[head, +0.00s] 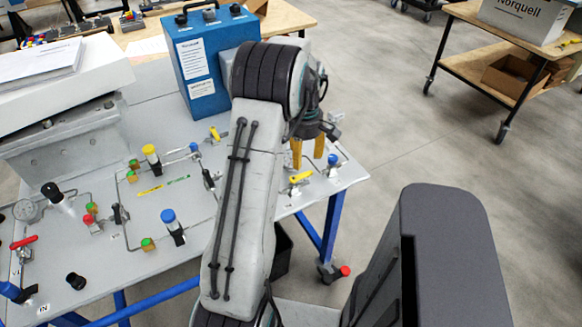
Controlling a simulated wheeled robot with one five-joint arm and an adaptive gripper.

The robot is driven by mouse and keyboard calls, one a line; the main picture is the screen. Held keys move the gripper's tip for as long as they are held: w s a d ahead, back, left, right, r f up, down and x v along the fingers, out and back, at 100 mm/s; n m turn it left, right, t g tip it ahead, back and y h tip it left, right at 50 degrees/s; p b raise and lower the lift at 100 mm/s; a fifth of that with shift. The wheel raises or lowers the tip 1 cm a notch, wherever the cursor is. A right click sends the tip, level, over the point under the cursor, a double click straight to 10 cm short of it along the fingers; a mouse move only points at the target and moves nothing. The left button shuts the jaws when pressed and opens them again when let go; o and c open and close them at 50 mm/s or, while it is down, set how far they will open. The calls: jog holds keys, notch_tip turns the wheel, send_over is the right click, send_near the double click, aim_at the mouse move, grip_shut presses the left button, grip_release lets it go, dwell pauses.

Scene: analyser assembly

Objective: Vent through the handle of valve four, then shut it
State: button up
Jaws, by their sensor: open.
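A panel (110,262) of valves and thin tubing lies on a blue-legged bench. My gripper (308,151) is over the panel's right side, with its two yellow fingers pointing down and apart, nothing between them. Just below it is a valve with a yellow lever handle (300,177). I cannot tell whether a finger touches it. To its right is a valve with a blue knob (333,159). Another yellow lever (215,133) lies farther back, and a red lever (23,242) is at the left. The valve labels are too small to read, so I cannot tell which is valve four.
A blue instrument box (203,75) stands at the panel's back. A white box with papers (50,75) is at the back left. Several upright knobs, such as a blue one (169,217), stand left of my arm. The floor (400,110) to the right is clear up to a cart (500,50).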

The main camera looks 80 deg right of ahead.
aim_at(302, 174)
jog(key=n, duration=0.4)
jog(key=shift+w+d+r, duration=0.15)
jog(key=shift+d, duration=0.05)
jog(key=n, duration=0.3)
jog(key=shift+a, duration=0.15)
jog(key=n, duration=0.2)
jog(key=shift+n, duration=0.4)
jog(key=shift+f, duration=3.65)
jog(key=shift+o, duration=0.3)
grip_shut()
jog(key=shift+a, duration=0.1)
